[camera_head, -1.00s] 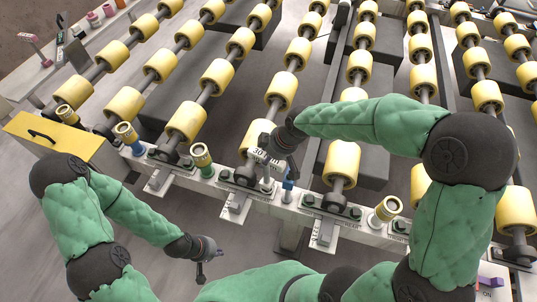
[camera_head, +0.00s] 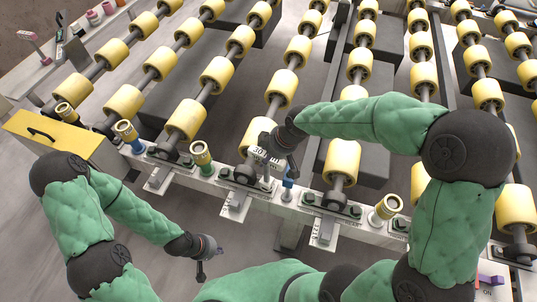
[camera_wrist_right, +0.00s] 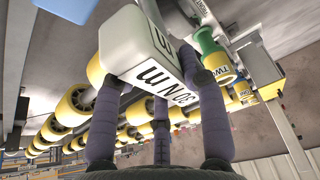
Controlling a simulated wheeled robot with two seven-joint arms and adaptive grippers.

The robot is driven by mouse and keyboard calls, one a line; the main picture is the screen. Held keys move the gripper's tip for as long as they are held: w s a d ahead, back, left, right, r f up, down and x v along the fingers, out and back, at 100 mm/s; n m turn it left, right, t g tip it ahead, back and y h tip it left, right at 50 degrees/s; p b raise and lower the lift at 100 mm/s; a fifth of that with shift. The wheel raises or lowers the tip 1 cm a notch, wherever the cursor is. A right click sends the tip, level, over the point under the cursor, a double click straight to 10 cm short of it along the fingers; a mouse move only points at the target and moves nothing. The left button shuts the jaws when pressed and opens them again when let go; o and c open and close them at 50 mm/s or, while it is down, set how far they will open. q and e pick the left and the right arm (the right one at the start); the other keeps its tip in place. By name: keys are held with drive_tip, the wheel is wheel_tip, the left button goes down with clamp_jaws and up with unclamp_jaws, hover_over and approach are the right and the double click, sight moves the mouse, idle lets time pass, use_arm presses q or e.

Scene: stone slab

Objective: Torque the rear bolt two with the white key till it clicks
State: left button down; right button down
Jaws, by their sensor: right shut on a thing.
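The white key (camera_head: 263,157) is held upright above the white rail near the middle of the head view, its shaft reaching down to a bolt by a roller bearing. Its block, marked "30 N m", fills the upper part of the right wrist view (camera_wrist_right: 143,45). My right gripper (camera_head: 277,153) is shut on the key; its fingers (camera_wrist_right: 160,85) reach around the block. I cannot tell which numbered bolt is under the key, and its tip's seating is unclear. My left gripper (camera_head: 206,262) hangs in front of the rail, apart from it; its finger opening is unclear.
The white rail (camera_head: 280,203) carries dark green bolts, a blue piece (camera_head: 288,181) right of the key, and yellow-topped sockets such as the green one (camera_head: 201,157). Yellow rollers (camera_head: 282,87) fill the area behind. A yellow box (camera_head: 60,140) stands at left.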

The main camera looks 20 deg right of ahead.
drive_tip(key=shift+f+b, duration=0.45)
drive_tip(key=shift+f, duration=0.25)
idle(0.5)
drive_tip(key=shift+m+h, duration=0.3)
drive_tip(key=shift+m, duration=0.3)
